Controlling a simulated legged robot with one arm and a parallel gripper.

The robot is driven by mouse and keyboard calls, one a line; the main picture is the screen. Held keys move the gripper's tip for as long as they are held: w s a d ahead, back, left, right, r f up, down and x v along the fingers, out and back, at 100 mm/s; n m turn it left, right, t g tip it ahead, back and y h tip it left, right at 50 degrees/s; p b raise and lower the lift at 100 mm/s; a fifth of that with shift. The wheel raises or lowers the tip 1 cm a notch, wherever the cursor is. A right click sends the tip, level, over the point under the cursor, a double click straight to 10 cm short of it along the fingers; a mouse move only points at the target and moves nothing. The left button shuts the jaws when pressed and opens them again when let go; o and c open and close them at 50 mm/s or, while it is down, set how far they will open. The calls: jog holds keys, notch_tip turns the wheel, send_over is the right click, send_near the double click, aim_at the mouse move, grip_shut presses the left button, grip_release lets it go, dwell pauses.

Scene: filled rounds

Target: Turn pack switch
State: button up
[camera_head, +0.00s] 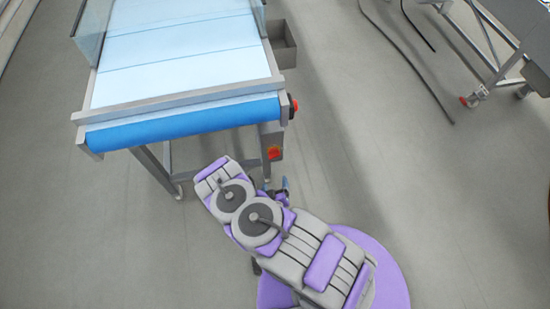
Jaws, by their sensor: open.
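A red-orange switch (274,153) sits on a small grey box on the right front leg of the conveyor. A second red knob (293,104) with a dark base sticks out at the conveyor's right front corner. Neither carries a label I can read, so I cannot tell which is the pack switch. My gripper (277,187) shows only as a small dark and bluish part past the right edge of my arm, just below the red-orange switch and apart from it. It is open, and no object shows in it. My arm hides most of it.
The conveyor (180,122) has a blue front roller, a pale belt and clear side guards. A grey open box (281,45) hangs on its right side. Another metal frame (497,75) on wheels stands at the upper right, with dark cables (411,55) on the floor. The floor between is clear.

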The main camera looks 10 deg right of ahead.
aim_at(275, 157)
jog(key=shift+n, duration=0.3)
jog(key=shift+r+b+x, duration=0.1)
jog(key=shift+b+x, duration=0.25)
jog(key=shift+x, duration=3.95)
jog(key=shift+r+b+x, duration=0.15)
jog(key=shift+b+x, duration=0.2)
jog(key=shift+x, duration=3.9)
jog(key=shift+d, duration=0.1)
jog(key=c, duration=1.1)
